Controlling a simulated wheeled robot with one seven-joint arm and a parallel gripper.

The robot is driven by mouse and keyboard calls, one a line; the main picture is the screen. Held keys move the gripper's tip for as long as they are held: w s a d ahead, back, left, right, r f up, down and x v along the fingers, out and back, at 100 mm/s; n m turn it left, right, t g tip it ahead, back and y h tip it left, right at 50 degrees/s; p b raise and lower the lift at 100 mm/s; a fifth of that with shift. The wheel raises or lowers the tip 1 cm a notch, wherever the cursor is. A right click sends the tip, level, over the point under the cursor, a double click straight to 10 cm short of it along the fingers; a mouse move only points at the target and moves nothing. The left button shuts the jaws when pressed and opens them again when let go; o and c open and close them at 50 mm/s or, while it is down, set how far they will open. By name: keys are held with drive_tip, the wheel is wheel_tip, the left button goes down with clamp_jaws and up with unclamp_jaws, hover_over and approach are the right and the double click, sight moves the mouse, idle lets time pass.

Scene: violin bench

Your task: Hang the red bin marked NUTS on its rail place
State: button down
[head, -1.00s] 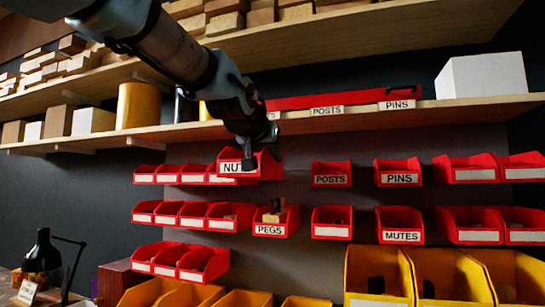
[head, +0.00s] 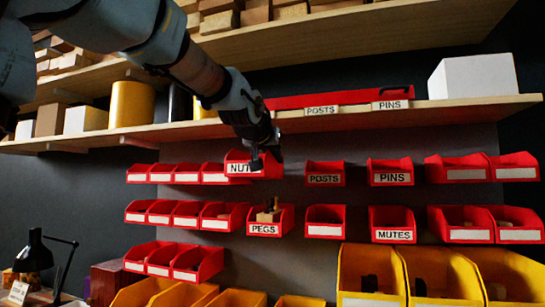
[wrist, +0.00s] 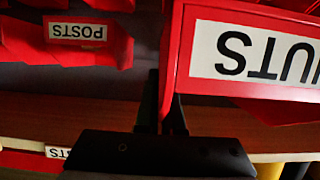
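The red bin marked NUTS (head: 268,168) is in the upper row of the bin wall, in the gap between the plain-label red bins on the left and the POSTS bin (head: 324,174). It sits slightly higher in the picture than its neighbours. My gripper (head: 266,160) is shut on its right side wall in the head view. In the wrist view, which is upside down, the NUTS bin (wrist: 245,52) fills the upper right, with its wall between my dark fingers (wrist: 165,115). The rail behind the bin is hidden, and I cannot tell if they touch.
The PEGS bin (head: 268,220) with wooden pieces hangs just below. The PINS bin (head: 391,172) hangs further right. A wooden shelf (head: 340,118) runs above, carrying a long red tray (head: 345,98). Yellow bins (head: 372,275) stand below.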

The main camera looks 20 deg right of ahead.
sight(282, 178)
drive_tip(key=shift+w+d, duration=2.25)
drive_tip(key=shift+w, duration=0.1)
drive_tip(key=shift+w+d+p, duration=0.75)
drive_tip(key=shift+w+d, duration=0.6)
drive_tip(key=shift+w, duration=0.15)
drive_tip(key=shift+w+d+r+p, duration=0.1)
drive_tip(key=shift+w+d+p, duration=0.65)
drive_tip(key=shift+w+d, duration=0.4)
idle(0.7)
drive_tip(key=shift+f+b, duration=0.95)
drive_tip(key=shift+f, duration=0.05)
idle(0.5)
drive_tip(key=c, duration=1)
unclamp_jaws()
drive_tip(key=shift+o, duration=0.2)
drive_tip(key=shift+a, duration=0.1)
